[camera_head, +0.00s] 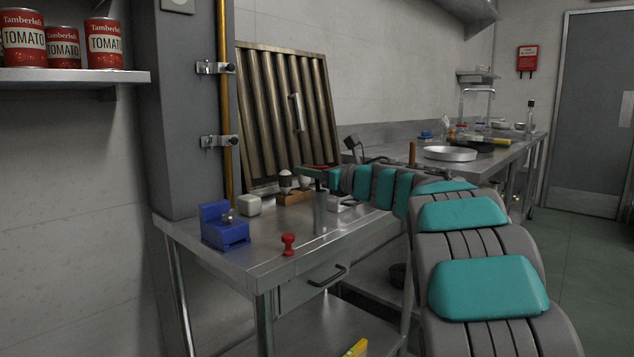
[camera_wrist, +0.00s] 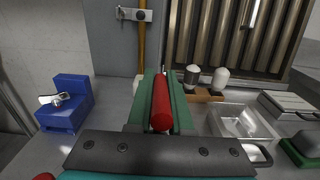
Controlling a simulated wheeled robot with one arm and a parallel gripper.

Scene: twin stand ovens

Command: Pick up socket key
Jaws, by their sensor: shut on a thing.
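The socket key shows as a red bar handle (camera_wrist: 160,103) in the wrist view, lying between the two green fingers of my gripper (camera_wrist: 160,95). My gripper (camera_head: 318,173) is shut on this handle. In the head view a grey metal shaft (camera_head: 321,210) hangs upright below the fingers and appears to be part of the key. It is over the steel table (camera_head: 270,262); I cannot tell whether its lower end touches the top. Most of the handle is hidden by the fingers in the head view.
A blue holder (camera_head: 225,228) with a small metal piece stands at the table's left. A red knob-shaped item (camera_head: 288,244) stands near the front edge. Two shakers in a wooden rack (camera_wrist: 203,94), a metal tray (camera_wrist: 240,122) and a leaning ribbed panel (camera_head: 290,110) are behind.

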